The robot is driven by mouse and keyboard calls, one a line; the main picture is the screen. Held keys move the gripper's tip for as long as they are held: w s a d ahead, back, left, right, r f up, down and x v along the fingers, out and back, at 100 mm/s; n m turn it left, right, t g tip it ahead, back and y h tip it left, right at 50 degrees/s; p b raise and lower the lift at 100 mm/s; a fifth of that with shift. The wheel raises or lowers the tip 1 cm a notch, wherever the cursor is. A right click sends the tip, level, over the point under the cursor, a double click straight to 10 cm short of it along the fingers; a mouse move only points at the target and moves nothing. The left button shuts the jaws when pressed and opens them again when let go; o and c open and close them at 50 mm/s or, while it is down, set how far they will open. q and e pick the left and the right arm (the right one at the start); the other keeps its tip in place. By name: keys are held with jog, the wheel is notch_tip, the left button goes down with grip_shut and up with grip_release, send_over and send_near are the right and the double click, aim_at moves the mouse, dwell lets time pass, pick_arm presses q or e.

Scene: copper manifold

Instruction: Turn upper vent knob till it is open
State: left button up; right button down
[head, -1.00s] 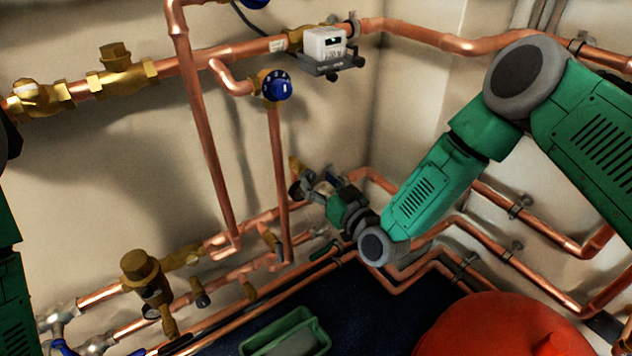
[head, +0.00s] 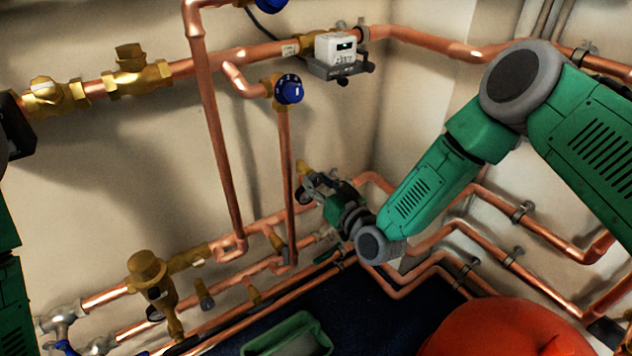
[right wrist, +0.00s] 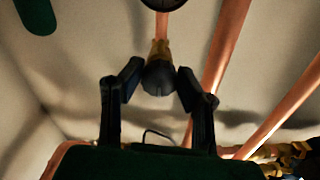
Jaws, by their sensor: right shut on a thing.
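My right gripper (head: 312,190) is at the lower middle of the head view, by the pipes near the wall corner. In the right wrist view its two dark fingers (right wrist: 158,82) close in from both sides on a dark ribbed knob (right wrist: 159,76). The knob sits on a brass fitting (right wrist: 159,48) at the end of a copper pipe. In the head view the gripper mostly hides the knob, and a brass piece (head: 304,169) shows just above the fingers. I cannot tell how far the knob is turned. Of my left arm only part shows at the left edge; its jaws are out of sight.
Copper pipes (head: 213,130) run along the wall around the gripper. A blue dial (head: 289,89) and a white meter (head: 335,47) are above it. A green tray (head: 290,335) and a red rounded object (head: 505,328) are below.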

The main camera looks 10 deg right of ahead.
jog(key=c, duration=2.3)
grip_release()
jog(key=shift+w+d+n+p, duration=0.1)
jog(key=shift+n+p, duration=0.45)
jog(key=shift+n, duration=0.65)
jog(key=shift+n+p, duration=0.3)
jog(key=shift+n, duration=0.6)
jog(key=n+p, duration=0.1)
jog(key=n, duration=0.2)
jog(key=shift+n, duration=0.3)
jog(key=n, duration=0.3)
jog(key=shift+n, duration=0.3)
jog(key=n, duration=0.2)
jog(key=shift+n, duration=0.4)
jog(key=n, duration=0.3)
jog(key=shift+n, duration=0.3)
jog(key=n, duration=0.3)
jog(key=shift+n, duration=1.3)
jog(key=shift+f+n, duration=0.15)
jog(key=shift+n, duration=0.15)
